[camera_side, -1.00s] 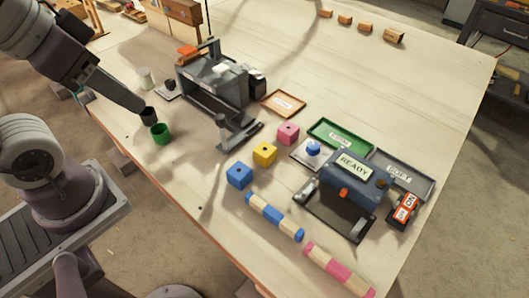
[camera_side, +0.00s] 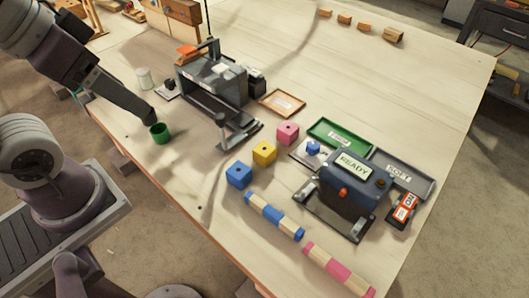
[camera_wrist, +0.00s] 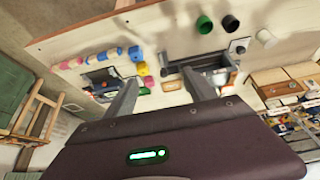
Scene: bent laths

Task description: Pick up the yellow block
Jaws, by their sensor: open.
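The yellow block (camera_side: 264,152) is a small cube with a dark hole in its top. It stands on the table between a blue block (camera_side: 239,175) and a pink block (camera_side: 288,133), apart from both. In the wrist view the yellow block (camera_wrist: 142,69) shows small, beyond the left finger. My gripper (camera_wrist: 160,76) is open, with nothing between its two grey fingers. In the side view the end of my arm is near the green cup (camera_side: 160,133), well to the left of the yellow block; the fingers are not clear there.
A grey machine (camera_side: 212,82) stands between my arm and the blocks' far side. A blue device labelled READY (camera_side: 353,168) stands right of the blocks. Striped laths (camera_side: 274,217) lie in front. Open table lies between the green cup and the blue block.

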